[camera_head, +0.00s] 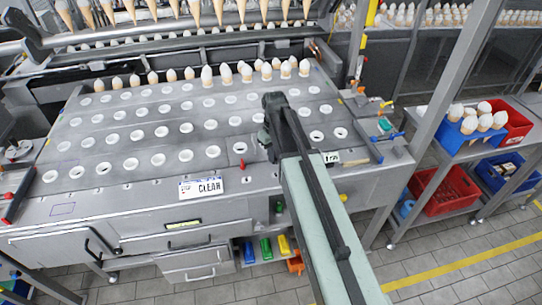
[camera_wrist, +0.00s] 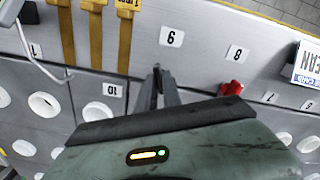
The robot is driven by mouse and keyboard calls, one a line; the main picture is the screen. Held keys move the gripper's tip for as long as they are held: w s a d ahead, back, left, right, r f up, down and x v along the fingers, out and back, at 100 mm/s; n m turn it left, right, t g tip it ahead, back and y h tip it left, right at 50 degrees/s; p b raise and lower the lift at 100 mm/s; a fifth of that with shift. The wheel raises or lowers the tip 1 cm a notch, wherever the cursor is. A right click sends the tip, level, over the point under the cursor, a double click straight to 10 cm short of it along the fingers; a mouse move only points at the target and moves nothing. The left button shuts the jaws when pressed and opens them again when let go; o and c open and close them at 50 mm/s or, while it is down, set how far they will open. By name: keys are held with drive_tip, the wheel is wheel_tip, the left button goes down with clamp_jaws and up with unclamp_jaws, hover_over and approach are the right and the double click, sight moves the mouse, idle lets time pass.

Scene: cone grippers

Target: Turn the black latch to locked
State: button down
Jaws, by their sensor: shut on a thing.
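My gripper (camera_head: 275,115) is at the right part of the grey perforated deck, low over its surface. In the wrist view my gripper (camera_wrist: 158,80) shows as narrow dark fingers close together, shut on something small. A dark piece between the fingertips may be the black latch; the fingers cover most of it, so I cannot tell its shape or which way it is turned. My arm and gripper body hide this spot in the head view.
A red knob (camera_head: 240,163) stands left of my gripper; it also shows in the wrist view (camera_wrist: 232,88). A clean sign (camera_head: 201,187) is on the front edge. White-topped cones (camera_head: 207,76) line the back. A blue rack of cones (camera_head: 470,133) stands at the right.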

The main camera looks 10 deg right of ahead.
drive_tip(key=m, duration=0.4)
drive_tip(key=shift+s+m, duration=0.15)
drive_tip(key=shift+m, duration=0.15)
idle(0.5)
drive_tip(key=c, duration=1.5)
unclamp_jaws()
drive_tip(key=shift+r, duration=0.1)
wheel_tip(320, 180, up, 8)
drive_tip(key=p, duration=0.8)
drive_tip(key=shift+f, duration=0.2)
